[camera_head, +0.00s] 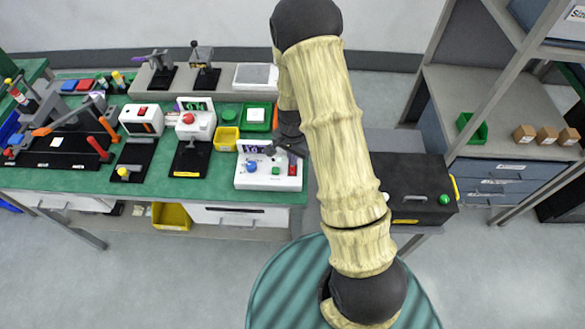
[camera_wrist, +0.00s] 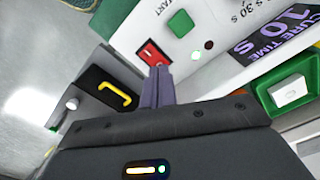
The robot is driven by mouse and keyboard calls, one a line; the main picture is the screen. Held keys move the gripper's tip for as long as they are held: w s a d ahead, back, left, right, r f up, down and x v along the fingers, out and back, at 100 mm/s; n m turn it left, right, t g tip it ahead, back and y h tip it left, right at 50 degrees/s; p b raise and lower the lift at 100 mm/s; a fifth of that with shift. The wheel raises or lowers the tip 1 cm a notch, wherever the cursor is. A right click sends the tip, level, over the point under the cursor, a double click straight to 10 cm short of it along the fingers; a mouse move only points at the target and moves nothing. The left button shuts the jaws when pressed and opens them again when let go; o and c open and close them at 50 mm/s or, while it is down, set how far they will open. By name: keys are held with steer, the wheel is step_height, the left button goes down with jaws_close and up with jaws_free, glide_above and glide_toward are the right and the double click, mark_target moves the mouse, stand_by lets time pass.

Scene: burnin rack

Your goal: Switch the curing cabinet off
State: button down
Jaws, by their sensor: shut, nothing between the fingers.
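A white control box (camera_head: 268,181) stands at the right end of the green bench. It has a display, a blue knob, a green button and a red switch (camera_head: 292,169). In the wrist view its panel (camera_wrist: 180,65) reads "CURE TIME 10 s" beside a green start button (camera_wrist: 180,23) and the red rocker switch (camera_wrist: 152,53). My gripper (camera_head: 297,152) is shut and empty, low over the box's right side. In the wrist view the closed fingertips (camera_wrist: 160,70) are right by the switch and overlap its lower edge. I cannot tell whether they touch it or which way it is set.
A dark box (camera_head: 420,172) with a yellow handle and a green button stands right of the bench, partly behind my arm. A green tray (camera_head: 256,116) and a yellow bin (camera_head: 226,139) sit close behind and left of the control box. A shelf rack (camera_head: 480,85) stands at right.

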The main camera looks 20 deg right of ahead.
steer(key=shift+f+b, duration=0.5)
steer(key=shift+f, duration=0.2)
stand_by(0.5)
steer(key=shift+r+p, duration=2.8)
steer(key=shift+r, duration=0.75)
steer(key=s+r+n+t, duration=0.1)
steer(key=s+r+n, duration=0.3)
steer(key=s+r, duration=0.3)
steer(key=s+r+n+t, duration=0.1)
steer(key=s+r+n, duration=0.4)
steer(key=r, duration=0.7)
steer(key=shift+s+r+n+t, duration=0.15)
steer(key=shift+s+n+t, duration=0.15)
steer(key=shift+s, duration=0.9)
